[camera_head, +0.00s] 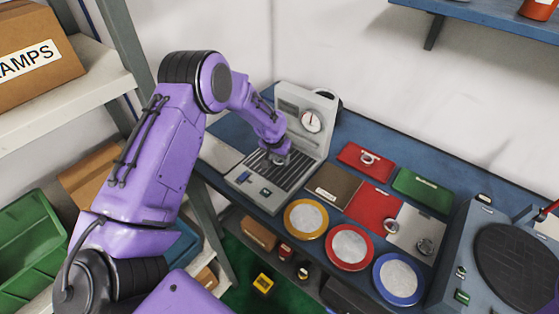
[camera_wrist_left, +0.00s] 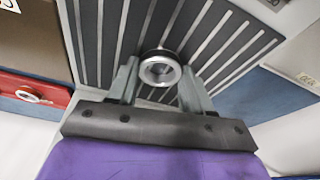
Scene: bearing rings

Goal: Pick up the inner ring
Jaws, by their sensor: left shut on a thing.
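A small shiny metal ring, seemingly the inner ring (camera_wrist_left: 160,70), sits between the fingers of my left gripper (camera_wrist_left: 160,88) in the left wrist view. The gripper is shut on it, over the ribbed plate of the grey gauge stand (camera_head: 301,111). Whether the ring touches the plate is unclear. In the head view my left gripper (camera_head: 279,157) is low over that plate and the ring is mostly hidden. My right gripper is not in view.
Yellow (camera_head: 290,230), red (camera_head: 329,256) and blue (camera_head: 379,289) rimmed round dishes line the front of the blue bench. A brown mat (camera_head: 322,190) and green mat (camera_head: 422,190) lie behind. A machine with a dark disc (camera_head: 515,266) stands at the right.

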